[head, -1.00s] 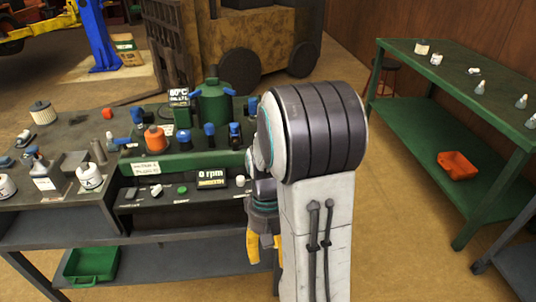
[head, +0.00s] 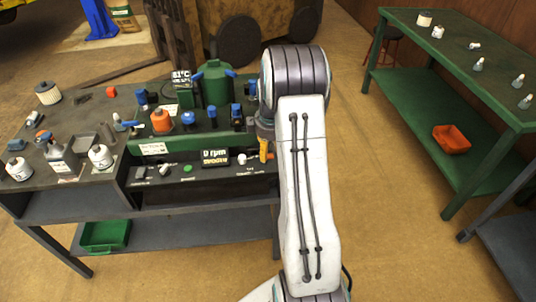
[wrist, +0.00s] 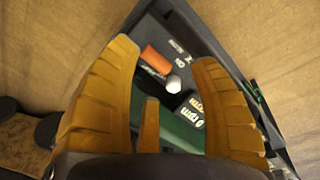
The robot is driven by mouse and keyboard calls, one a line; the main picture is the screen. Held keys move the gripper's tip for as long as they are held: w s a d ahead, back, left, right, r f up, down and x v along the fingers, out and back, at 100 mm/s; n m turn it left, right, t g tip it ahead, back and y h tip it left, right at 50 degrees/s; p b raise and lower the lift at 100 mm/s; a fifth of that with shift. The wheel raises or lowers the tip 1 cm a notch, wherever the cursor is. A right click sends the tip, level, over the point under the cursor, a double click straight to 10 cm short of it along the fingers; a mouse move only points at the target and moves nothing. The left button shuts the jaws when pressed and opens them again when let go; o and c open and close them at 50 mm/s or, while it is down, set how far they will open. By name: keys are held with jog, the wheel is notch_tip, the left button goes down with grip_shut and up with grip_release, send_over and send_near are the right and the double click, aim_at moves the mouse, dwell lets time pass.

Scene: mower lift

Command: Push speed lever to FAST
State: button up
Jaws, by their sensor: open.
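The control panel (head: 210,172) is on the front of the bench, with a display (head: 215,157) reading 0 rpm and a white knob (head: 241,158) right of it. My gripper (head: 264,150) is at the panel's right end, its yellow fingers partly hidden by my arm. In the wrist view my gripper (wrist: 165,52) is open and empty. Between and beyond its fingers are an orange-red handle (wrist: 156,60), which looks like the speed lever, and the white knob (wrist: 173,83). I cannot tell whether a finger touches the handle. The display (wrist: 190,111) is near the right finger.
Bottles and blue-capped parts stand on the bench above the panel, with a green canister (head: 215,88) behind. A green tray (head: 105,236) is on the lower shelf. A green table (head: 455,75) with an orange bin (head: 452,138) stands right. Floor between is clear.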

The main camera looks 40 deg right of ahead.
jog(key=shift+w+d+f+n+t, duration=0.1)
jog(key=shift+w+d+f+n, duration=0.25)
jog(key=shift+f+n, duration=0.75)
jog(key=shift+w+d+f+n+t, duration=0.1)
jog(key=shift+w+d+f+n, duration=0.1)
jog(key=shift+w+f+n, duration=0.6)
jog(key=shift+w+d+f+n+t, duration=0.1)
jog(key=shift+w+d+f+n, duration=0.15)
jog(key=shift+f+n, duration=1.1)
jog(key=shift+o, duration=0.2)
jog(key=shift+f, duration=0.15)
jog(key=shift+p, duration=0.3)
grip_shut()
